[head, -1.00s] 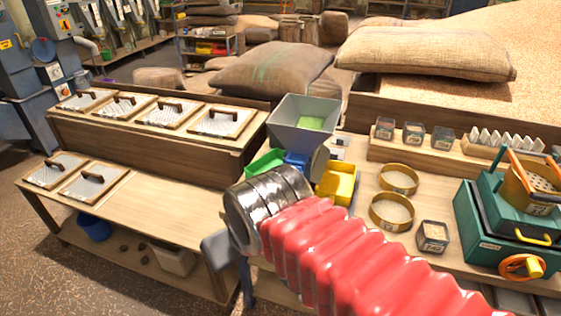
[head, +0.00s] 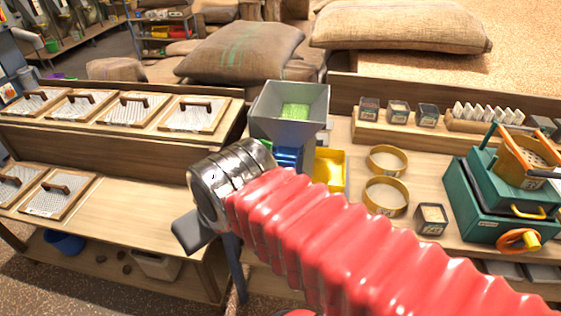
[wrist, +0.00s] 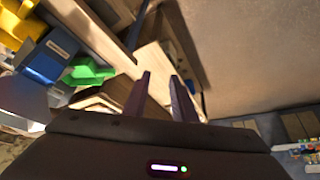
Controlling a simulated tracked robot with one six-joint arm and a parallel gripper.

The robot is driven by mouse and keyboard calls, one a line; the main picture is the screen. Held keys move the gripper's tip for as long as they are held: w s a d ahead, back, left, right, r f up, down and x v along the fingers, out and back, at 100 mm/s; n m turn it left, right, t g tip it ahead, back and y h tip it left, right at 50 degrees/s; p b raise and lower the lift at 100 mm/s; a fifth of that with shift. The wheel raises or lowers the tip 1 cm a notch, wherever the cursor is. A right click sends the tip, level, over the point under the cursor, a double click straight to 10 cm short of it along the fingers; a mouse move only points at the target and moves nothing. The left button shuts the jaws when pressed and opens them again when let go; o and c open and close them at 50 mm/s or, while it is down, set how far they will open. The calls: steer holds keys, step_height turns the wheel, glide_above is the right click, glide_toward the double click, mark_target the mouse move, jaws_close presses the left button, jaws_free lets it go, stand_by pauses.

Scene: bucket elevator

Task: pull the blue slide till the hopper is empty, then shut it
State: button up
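The grey hopper (head: 272,131) stands on the bench in the head view, with light green grains (head: 295,111) inside. Below it is the blue slide (head: 288,157), partly hidden by my wrist; whether it is pulled out I cannot tell. In the wrist view a blue part (wrist: 47,56), apparently the slide, lies at the upper left beside a green tray (wrist: 90,73). A yellow tray (head: 329,169) stands right of the slide. My gripper (wrist: 163,82) is open and empty, its fingers apart and clear of the slide. In the head view it is mostly hidden behind my arm.
Wooden-framed screens (head: 194,114) with handles lie on the left bench. Two round sieves (head: 386,197), small jars (head: 431,219) and a green machine (head: 490,210) stand on the right. Large sacks (head: 240,55) lie behind. The lower left benchtop has free room.

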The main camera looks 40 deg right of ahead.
step_height(320, 180, up, 6)
steer(key=m+g+y, duration=0.2)
steer(key=m+y, duration=0.1)
steer(key=m, duration=2.6)
glide_above(284, 161)
steer(key=s+d, duration=0.3)
steer(key=s, duration=0.1)
steer(key=shift+d+r, duration=0.1)
steer(key=shift+r, duration=0.05)
steer(key=x, duration=1.3)
steer(key=shift+f, duration=0.45)
steer(key=shift+c, duration=0.7)
